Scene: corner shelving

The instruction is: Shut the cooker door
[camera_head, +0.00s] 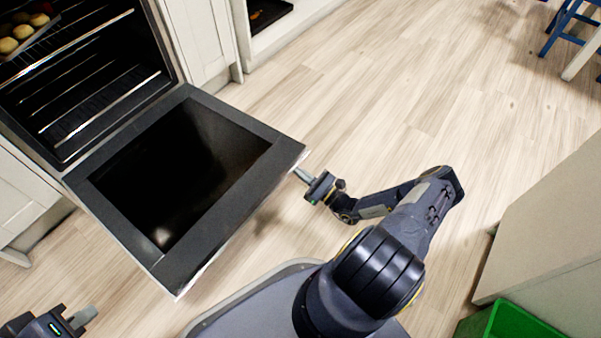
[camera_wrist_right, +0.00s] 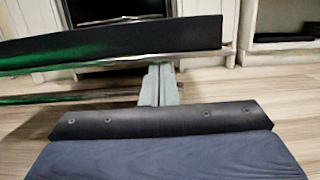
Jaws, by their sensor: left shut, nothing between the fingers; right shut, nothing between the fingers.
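The cooker door (camera_head: 252,165) hangs open and lies roughly flat, hinged at the bottom of the oven opening (camera_head: 85,85). In the right wrist view the door (camera_wrist_right: 120,38) shows edge-on, with a metal bar along its edge. My right gripper (camera_head: 297,173) is shut and empty at the door's outer right corner. In the right wrist view its fingertips (camera_wrist_right: 160,72) reach the door's edge; I cannot tell whether they touch it. My left gripper (camera_head: 84,316) is shut and empty at the lower left, below and apart from the door.
A tray of round food (camera_head: 22,38) sits in the oven above wire racks. Pale cabinets (camera_head: 205,35) flank the oven. A green bin (camera_head: 510,322) and a pale counter side (camera_head: 550,235) are at the lower right. Blue chair legs (camera_head: 562,30) stand at the top right. The wooden floor between is clear.

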